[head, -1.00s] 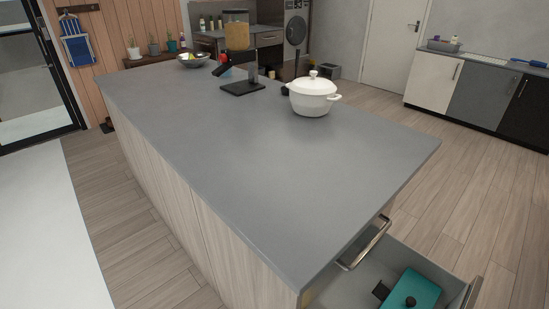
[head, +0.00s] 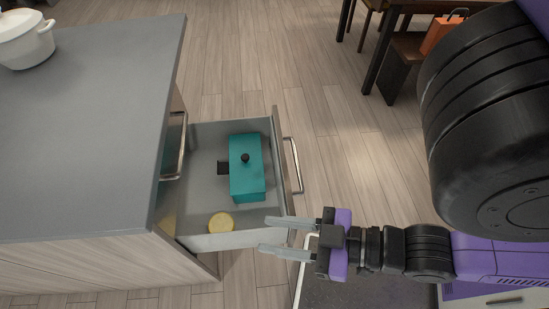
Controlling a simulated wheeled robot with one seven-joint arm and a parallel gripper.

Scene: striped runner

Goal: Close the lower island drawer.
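The lower island drawer (head: 203,142) is pulled open from the right end of the island in the head view. Its front panel stands out to the right, with a metal bar handle (head: 294,165) on its outer face. My gripper (head: 270,234) is open, with two grey fingers pointing left. In the picture they overlap the drawer's near front corner; I cannot tell whether they touch it. Nothing is between the fingers.
The grey island top (head: 90,120) overhangs the drawer, and a white pot (head: 24,40) stands on it. Another bar handle (head: 175,146) sits on the island above the drawer. Wooden floor is clear right of the drawer. A table (head: 376,50) and orange bag (head: 444,33) are at the back right.

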